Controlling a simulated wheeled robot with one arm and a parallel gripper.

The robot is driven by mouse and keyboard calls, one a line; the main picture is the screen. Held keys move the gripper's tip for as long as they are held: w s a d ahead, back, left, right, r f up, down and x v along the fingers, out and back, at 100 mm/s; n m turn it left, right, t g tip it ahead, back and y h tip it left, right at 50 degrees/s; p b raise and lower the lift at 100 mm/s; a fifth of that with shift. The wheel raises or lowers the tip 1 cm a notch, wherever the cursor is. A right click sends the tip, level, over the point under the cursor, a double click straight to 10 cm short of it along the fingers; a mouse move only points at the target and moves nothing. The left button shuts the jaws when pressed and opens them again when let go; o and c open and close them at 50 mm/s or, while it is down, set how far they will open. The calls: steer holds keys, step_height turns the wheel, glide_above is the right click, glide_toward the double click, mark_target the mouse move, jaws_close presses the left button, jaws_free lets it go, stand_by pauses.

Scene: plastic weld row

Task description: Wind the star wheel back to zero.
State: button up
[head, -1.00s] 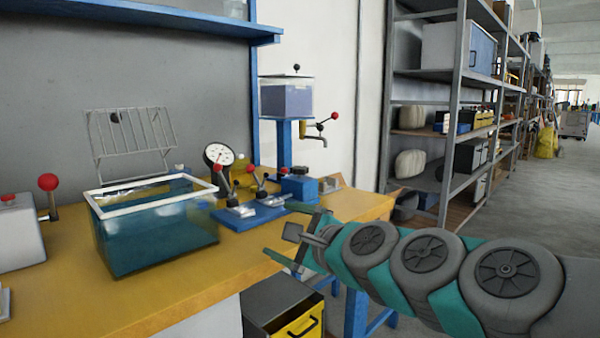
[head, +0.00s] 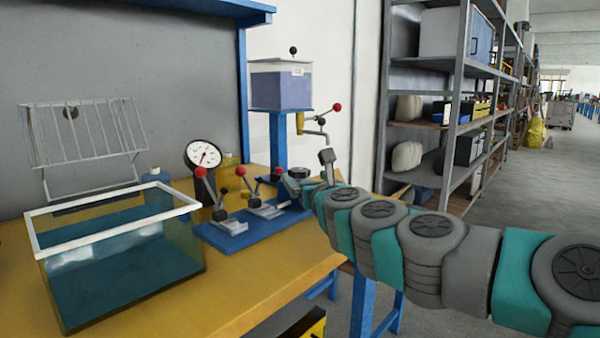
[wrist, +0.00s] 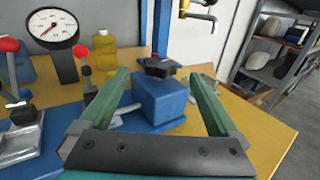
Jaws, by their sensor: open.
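The star wheel (wrist: 160,67) is a dark, lobed knob on top of a blue block (wrist: 160,100) in the wrist view. My gripper (wrist: 158,76) is open, with its two green fingers spread to the left and right of the block and wheel. Nothing is held, and I cannot tell whether the fingertips reach the wheel's height. A round white dial gauge (wrist: 52,28) with a red needle stands to the left; it also shows in the head view (head: 203,155). In the head view my arm reaches the block from the right and my fingers are hard to make out.
A glass water tank (head: 120,219) is further left. A tap (head: 315,122) on a blue stand is behind. A yellow bottle (wrist: 104,48) stands behind the levers. Shelving is at right.

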mark_target(303, 174)
steer(key=shift+x, duration=2.35)
steer(key=c, duration=1.4)
